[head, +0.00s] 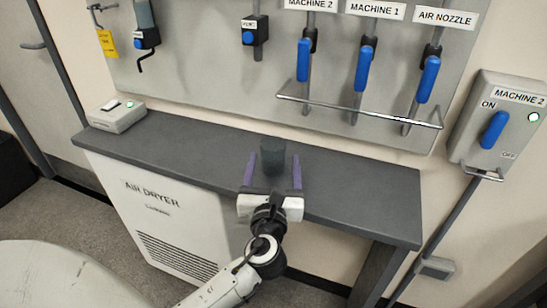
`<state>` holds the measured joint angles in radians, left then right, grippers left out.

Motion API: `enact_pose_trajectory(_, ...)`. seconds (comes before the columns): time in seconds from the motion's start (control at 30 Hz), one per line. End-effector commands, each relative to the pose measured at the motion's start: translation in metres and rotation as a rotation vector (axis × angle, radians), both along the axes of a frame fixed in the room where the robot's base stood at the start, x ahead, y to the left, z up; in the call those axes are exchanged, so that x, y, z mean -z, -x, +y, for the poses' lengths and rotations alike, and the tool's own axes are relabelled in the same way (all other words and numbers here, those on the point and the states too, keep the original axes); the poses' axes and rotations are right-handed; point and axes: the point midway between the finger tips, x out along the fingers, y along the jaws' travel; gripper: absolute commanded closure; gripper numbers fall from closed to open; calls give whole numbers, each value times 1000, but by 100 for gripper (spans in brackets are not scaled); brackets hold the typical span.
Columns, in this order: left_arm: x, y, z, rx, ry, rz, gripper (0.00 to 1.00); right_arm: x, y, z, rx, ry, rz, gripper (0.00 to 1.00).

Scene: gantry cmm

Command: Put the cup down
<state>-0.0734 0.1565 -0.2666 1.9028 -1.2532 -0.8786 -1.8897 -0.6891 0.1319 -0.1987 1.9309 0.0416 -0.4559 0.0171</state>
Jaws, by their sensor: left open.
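My left gripper (273,169) reaches in from the front edge of the counter. My right gripper does not show.
A small box with a switch (116,116) sits at the counter's left end. A wall panel behind carries blue-handled valves (366,66) and a metal rail (340,112). A MACHINE 2 switch box (494,128) is at right. The counter's right part is clear.

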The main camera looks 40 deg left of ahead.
Motion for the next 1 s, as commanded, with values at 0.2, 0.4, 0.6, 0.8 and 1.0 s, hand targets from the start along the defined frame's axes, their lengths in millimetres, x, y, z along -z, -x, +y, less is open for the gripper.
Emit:
enact_pose_trajectory(0.2, -2, -26, 22, -1, -1, -1, 30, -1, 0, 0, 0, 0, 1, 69)
enact_pose_trajectory(0.4, -2, -33, 26, 0, 0, 0, 30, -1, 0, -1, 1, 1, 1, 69)
enact_pose_trajectory(0.6, -2, -33, 26, 0, 1, -1, 40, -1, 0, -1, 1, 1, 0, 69)
enact_pose_trajectory(0.8, -2, -33, 26, 0, 1, 0, 74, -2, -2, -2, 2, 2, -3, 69)
enact_pose_trajectory(1.0, -2, -33, 26, 0, 1, -1, 78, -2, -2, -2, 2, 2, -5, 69)
